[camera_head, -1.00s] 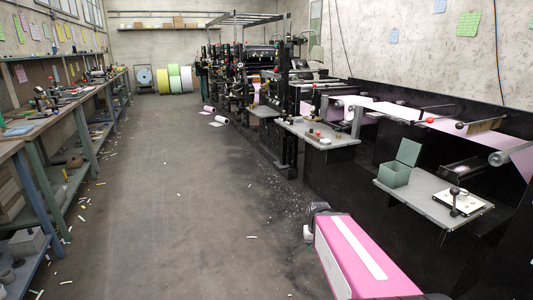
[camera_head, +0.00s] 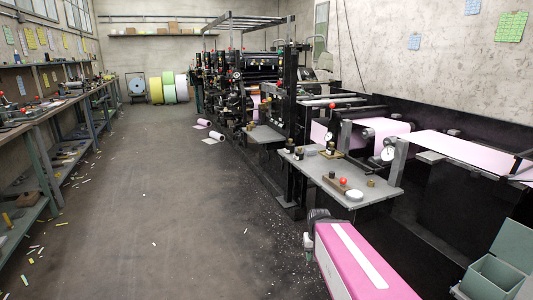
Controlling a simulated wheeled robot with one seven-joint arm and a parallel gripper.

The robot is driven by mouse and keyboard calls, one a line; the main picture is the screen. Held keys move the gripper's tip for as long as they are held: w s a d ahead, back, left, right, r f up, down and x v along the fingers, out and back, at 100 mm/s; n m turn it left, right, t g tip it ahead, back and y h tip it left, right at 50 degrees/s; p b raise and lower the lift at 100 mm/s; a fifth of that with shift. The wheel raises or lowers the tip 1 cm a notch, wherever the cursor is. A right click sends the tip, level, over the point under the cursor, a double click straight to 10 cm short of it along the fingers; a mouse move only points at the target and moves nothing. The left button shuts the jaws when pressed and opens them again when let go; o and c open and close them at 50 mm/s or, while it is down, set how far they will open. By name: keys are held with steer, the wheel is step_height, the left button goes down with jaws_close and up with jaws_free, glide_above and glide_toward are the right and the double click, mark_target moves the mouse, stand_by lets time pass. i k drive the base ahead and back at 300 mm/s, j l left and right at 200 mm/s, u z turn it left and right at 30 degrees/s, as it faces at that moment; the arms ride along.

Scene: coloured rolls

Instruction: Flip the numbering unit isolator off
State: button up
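A long dark printing press (camera_head: 285,95) with several units runs along the right side, with pink web (camera_head: 455,146) stretched over its near part. Small red, green and other coloured controls show on its uprights, too small to read. I cannot tell which one is the numbering unit isolator. A grey side shelf (camera_head: 375,203) on the press carries a block with a red ball knob (camera_head: 343,181) and small parts.
Open concrete floor (camera_head: 140,215) runs ahead between the press and the left workbench (camera_head: 45,118), with paper scraps on it. An open green box (camera_head: 490,275) is close at lower right. Coloured rolls (camera_head: 168,86) stand at the back.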

mark_target(271, 112)
steer(key=i+l+u, duration=0.1)
steer(key=i+u, duration=0.15)
steer(key=i, duration=0.4)
steer(key=i+j, duration=0.35)
steer(key=i+j+z, duration=0.1)
steer(key=i+j, duration=0.3)
steer(key=j, duration=0.2)
steer(key=i+j, duration=0.7)
steer(key=j, duration=0.25)
steer(key=i+j+z, duration=0.1)
steer(key=i+j, duration=0.25)
steer(key=j, duration=0.15)
steer(key=i+j, duration=0.35)
steer(key=j, duration=0.15)
